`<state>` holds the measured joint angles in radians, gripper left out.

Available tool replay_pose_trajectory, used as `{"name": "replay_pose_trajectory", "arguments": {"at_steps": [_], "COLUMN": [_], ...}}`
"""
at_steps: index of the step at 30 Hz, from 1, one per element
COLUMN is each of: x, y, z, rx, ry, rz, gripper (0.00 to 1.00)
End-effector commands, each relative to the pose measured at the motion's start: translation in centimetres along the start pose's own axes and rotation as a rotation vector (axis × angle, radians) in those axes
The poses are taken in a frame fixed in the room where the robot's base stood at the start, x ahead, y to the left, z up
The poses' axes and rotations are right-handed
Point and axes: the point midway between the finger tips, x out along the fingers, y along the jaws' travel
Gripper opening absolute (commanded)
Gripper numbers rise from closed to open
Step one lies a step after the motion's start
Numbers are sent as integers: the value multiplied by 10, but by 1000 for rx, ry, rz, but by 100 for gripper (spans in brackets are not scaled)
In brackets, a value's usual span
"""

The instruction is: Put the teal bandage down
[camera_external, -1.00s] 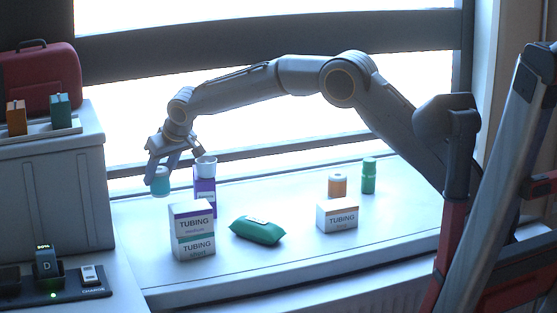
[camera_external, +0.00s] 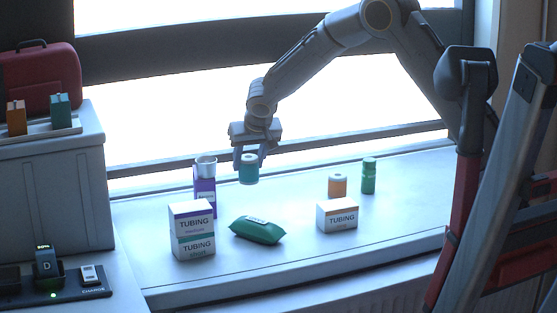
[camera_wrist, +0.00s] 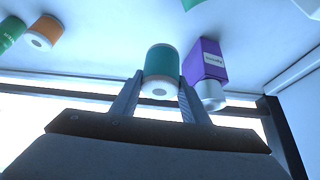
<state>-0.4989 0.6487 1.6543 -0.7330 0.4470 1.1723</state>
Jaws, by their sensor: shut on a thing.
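The teal bandage (camera_external: 249,172) is a small teal roll with a white top and a hole in its middle. My gripper (camera_external: 249,157) is shut on it and holds it upright above the counter, behind the green pouch. In the wrist view the teal bandage (camera_wrist: 162,66) sits between the two fingers of my gripper (camera_wrist: 160,88). The purple box (camera_wrist: 206,64) is beside it there, apart from it.
Bare counter lies between the purple box and orange roll.

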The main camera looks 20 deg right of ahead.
Motion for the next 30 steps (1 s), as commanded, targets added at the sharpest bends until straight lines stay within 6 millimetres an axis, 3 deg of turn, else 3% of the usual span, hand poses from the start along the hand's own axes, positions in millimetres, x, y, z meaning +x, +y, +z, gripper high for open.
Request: {"name": "replay_pose_trajectory", "arguments": {"at_steps": [1, 9, 15, 21, 29, 30], "x": [0, -3, -13, -23, -30, -33], "y": [28, 161, 236, 281, 305, 315], "z": [-3, 5, 25, 44, 57, 63], "rx": [5, -17, -36, -51, -63, -60], "ry": [-1, -1, -1, 0, 0, -1], "rz": [3, -11, -24, -34, -40, -40], "gripper": [19, 19, 19, 19, 19, 19]}}
